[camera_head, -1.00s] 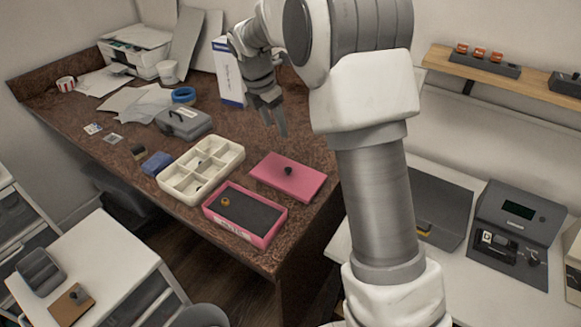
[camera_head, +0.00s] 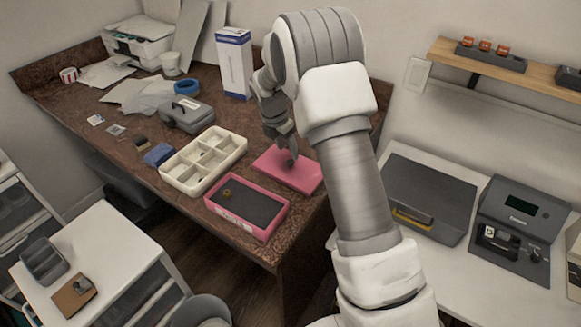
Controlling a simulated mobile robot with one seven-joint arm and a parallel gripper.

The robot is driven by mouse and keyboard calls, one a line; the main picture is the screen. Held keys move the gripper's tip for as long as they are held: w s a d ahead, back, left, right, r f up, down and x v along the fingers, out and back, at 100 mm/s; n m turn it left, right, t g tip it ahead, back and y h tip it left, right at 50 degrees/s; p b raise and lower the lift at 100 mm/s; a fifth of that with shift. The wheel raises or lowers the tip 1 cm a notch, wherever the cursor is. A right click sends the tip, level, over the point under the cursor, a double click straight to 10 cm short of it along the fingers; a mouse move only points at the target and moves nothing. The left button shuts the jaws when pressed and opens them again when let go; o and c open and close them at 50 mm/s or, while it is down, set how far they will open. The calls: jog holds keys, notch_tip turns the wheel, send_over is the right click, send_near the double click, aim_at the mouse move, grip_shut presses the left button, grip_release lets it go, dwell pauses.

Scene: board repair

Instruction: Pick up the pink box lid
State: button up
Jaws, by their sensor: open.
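The pink box lid (camera_head: 306,180) lies flat on the brown table, behind and to the right of the pink box. It has a small dark knob near its middle. The pink box (camera_head: 284,214) is open, with a dark grey inside and a small yellow-orange ring in it. My gripper (camera_head: 289,157) is open and points down at the lid, with its fingertips at or just above the knob. The fingers partly hide the knob, and I cannot tell whether they touch it.
A cream compartment tray (camera_head: 166,184) stands left of the lid. A grey case (camera_head: 187,115), a blue tape roll (camera_head: 187,87) and a tall white-and-blue carton (camera_head: 235,68) stand farther back. The table's front right edge is close to the lid.

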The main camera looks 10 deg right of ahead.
aim_at(290, 161)
jog(key=x, duration=0.5)
jog(key=shift+s+a, duration=0.1)
jog(key=shift+s, duration=0.2)
grip_shut()
